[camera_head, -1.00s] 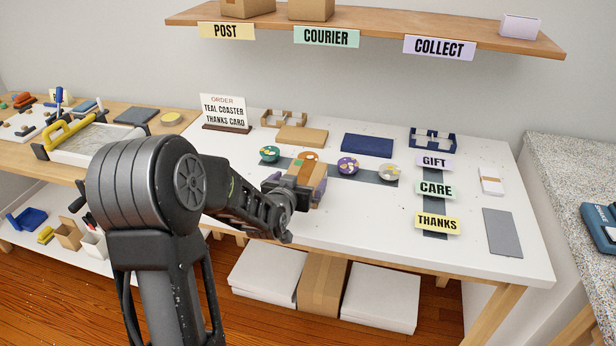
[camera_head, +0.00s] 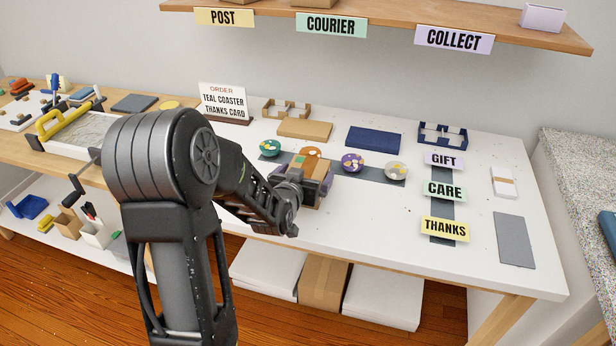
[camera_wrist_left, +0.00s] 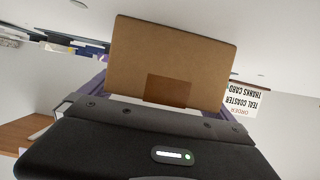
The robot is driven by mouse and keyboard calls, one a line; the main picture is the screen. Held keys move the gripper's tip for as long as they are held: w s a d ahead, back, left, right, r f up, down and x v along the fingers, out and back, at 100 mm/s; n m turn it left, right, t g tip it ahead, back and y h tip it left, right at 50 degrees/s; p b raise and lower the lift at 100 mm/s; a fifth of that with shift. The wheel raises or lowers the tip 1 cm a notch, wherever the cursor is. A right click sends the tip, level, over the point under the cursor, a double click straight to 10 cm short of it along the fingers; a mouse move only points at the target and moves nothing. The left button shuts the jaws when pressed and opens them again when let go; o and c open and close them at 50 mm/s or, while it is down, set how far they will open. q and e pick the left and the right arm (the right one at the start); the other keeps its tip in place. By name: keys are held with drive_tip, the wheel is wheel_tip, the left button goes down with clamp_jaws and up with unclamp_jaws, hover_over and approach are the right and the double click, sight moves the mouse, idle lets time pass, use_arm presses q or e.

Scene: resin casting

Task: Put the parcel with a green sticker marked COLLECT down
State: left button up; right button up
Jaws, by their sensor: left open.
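A brown cardboard parcel (camera_head: 318,166) is at the front middle of the white table, by the orange coaster (camera_head: 311,152). My left gripper (camera_head: 312,188) is low over the table at the parcel, its jaws open and partly hidden by the wrist. In the left wrist view the parcel (camera_wrist_left: 170,55) fills the space ahead of the gripper, with a darker brown patch on its near edge. My right gripper is not in view.
Teal (camera_head: 270,147), purple (camera_head: 352,162) and speckled (camera_head: 396,171) coasters lie along a grey strip. GIFT, CARE and THANKS labels (camera_head: 444,190) stand to the right. A shelf (camera_head: 400,22) with POST, COURIER and COLLECT signs hangs above.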

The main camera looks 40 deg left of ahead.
sight(306, 172)
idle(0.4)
use_arm(q)
drive_tip(key=c, duration=1.6)
wheel_tip(306, 172, up, 10)
drive_tip(key=shift+r+p, duration=0.1)
drive_tip(key=shift+p, duration=1.05)
